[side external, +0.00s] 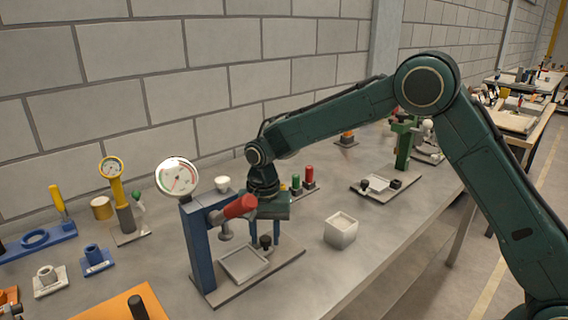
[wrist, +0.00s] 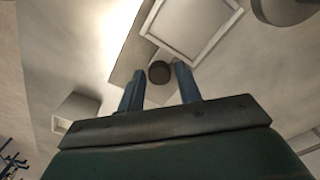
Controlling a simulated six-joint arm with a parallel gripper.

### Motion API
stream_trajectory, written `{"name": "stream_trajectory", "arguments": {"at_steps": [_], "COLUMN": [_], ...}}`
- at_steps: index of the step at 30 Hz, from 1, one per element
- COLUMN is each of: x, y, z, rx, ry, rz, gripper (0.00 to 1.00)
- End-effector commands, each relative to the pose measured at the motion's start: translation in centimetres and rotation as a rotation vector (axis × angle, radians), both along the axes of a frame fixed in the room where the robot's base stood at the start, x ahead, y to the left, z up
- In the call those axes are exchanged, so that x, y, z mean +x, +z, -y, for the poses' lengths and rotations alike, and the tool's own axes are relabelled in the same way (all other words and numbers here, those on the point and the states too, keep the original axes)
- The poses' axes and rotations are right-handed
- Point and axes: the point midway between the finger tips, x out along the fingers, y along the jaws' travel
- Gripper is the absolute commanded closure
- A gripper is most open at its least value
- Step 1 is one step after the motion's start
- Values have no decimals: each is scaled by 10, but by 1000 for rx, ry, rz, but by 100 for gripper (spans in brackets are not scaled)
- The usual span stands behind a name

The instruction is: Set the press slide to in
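The press has a blue post (side external: 199,245) on a flat grey base (side external: 290,250), with a red-gripped lever (side external: 240,207) and a round gauge (side external: 177,177). Its slide looks like the pale square tray (side external: 243,263) lying on the base. A black knob (side external: 265,241) stands at the tray's right edge. My gripper (side external: 264,236) points down over the knob, with its blue fingers spread. In the wrist view, the knob (wrist: 160,72) lies between the open fingertips (wrist: 160,69), with a gap on each side. The tray (wrist: 192,25) is just beyond. I cannot tell the fingertips' exact height.
A white open box (side external: 341,230) stands to the right of the press base. The red lever is close to the left of my gripper. An orange plate with a black peg (side external: 138,306) is at front left.

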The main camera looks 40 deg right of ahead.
Motion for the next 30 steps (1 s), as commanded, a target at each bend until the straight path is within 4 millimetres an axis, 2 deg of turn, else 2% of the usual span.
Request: {"name": "stream_trajectory", "arguments": {"at_steps": [11,17,23,30], "x": [0,0,0,0], "y": [0,8,29,69], "z": [1,1,1,1], "rx": [-1,-1,0,1], "ry": [-2,-2,-2,-1], "rz": [-1,-1,1,4], "gripper": [53,53,53,53]}}
